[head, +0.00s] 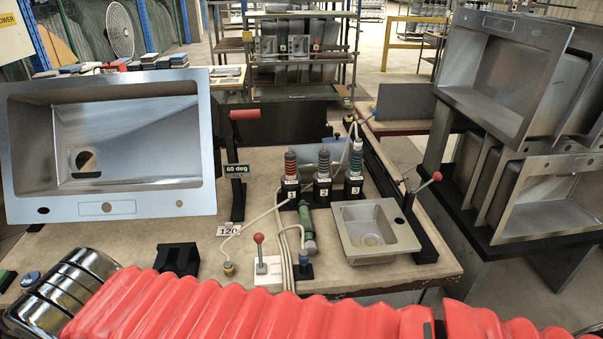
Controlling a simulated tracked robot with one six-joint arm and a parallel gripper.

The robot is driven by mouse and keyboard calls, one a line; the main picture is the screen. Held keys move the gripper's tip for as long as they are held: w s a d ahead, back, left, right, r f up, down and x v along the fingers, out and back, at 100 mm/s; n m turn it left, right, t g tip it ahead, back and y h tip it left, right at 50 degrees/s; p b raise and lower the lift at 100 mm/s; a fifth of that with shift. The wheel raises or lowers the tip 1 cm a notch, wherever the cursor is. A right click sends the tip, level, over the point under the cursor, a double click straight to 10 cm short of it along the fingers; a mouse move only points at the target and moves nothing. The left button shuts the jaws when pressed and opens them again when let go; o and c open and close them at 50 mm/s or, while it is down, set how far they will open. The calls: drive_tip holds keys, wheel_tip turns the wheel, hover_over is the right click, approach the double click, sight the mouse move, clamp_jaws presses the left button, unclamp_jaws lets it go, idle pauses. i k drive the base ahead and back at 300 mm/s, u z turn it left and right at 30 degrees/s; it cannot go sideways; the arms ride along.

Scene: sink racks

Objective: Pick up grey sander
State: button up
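Three upright hand tools stand in a row of black holders on the workbench (160,245). The tool in holder 1 (291,163) has dark and red bands. The tool in holder 2 (324,162) has grey and red bands. The tool in holder 3 (356,161) has teal and dark bands. I cannot tell for certain which of these is the grey sander. My arm, in a red ribbed cover, crosses the bottom of the head view, with metal and black parts at the lower left. No gripper fingertips show.
A large steel sink (125,140) is tilted up at the left. A small sink (374,228) lies right of the holders. Racked sinks (510,70) are at the right.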

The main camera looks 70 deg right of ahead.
sight(323, 178)
drive_tip(key=u, duration=0.85)
drive_tip(key=k, duration=1.65)
drive_tip(key=z, duration=0.5)
drive_tip(key=i, duration=0.95)
